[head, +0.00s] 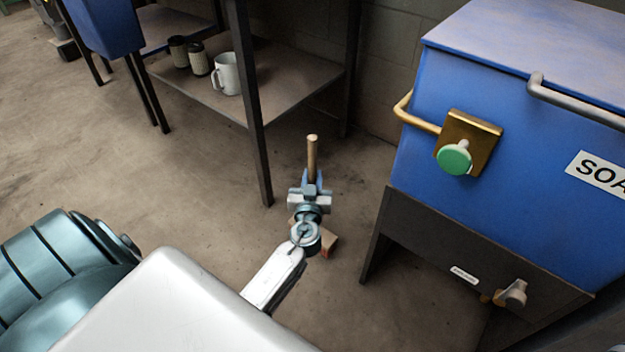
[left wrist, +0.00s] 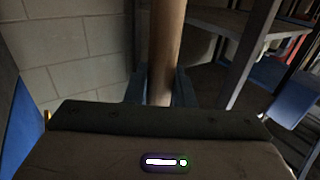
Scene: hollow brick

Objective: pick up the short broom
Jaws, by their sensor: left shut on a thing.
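The short broom shows as a wooden handle (head: 312,155) rising above my left gripper (head: 311,188) in the head view. A small part of a wooden block with a reddish edge (head: 330,245) shows low behind my wrist, and it may be the broom's head. In the left wrist view the handle (left wrist: 166,50) stands upright between the two fingers of my left gripper (left wrist: 160,88), which is shut on it. My gripper and wrist hide the middle and most of the lower broom. I cannot tell whether its lower end touches the floor. My right gripper is not in view.
A blue bin (head: 490,110) on a dark stand (head: 430,240) is close on the right, with a brass handle and a green knob (head: 455,159). A metal shelf (head: 275,85) with a white mug (head: 227,74) and two dark cups stands behind. Open floor (head: 180,185) lies left.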

